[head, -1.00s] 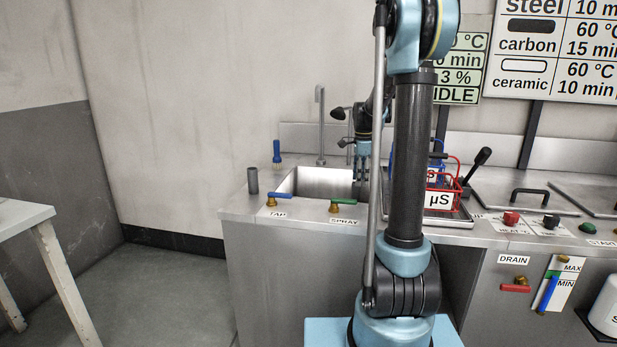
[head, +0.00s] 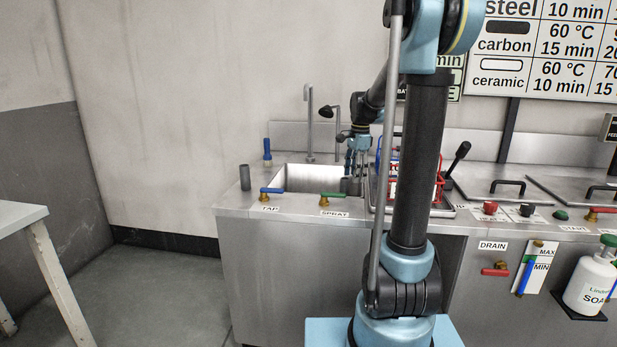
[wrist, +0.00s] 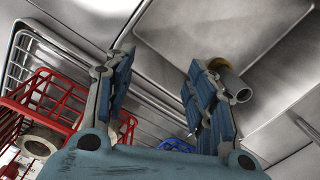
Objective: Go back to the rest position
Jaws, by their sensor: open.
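My gripper (head: 357,160) is over the right end of the sink (head: 312,178), partly hidden by my own arm in the head view. In the wrist view my gripper (wrist: 160,95) shows its two blue fingers spread apart with nothing between them. A grey cylinder (wrist: 232,84) with a brass-coloured ring lies beyond the right finger. In the head view a grey cylinder (head: 346,185) shows in the sink just below the gripper. I cannot tell whether the fingers touch anything.
A red wire basket (wrist: 40,100) is left of the fingers in the wrist view. The tap spout (head: 310,125) rises behind the sink. A blue-handled tap (head: 271,191) and a green-handled spray valve (head: 332,197) line the front edge. A white table (head: 22,216) stands left; the floor between is clear.

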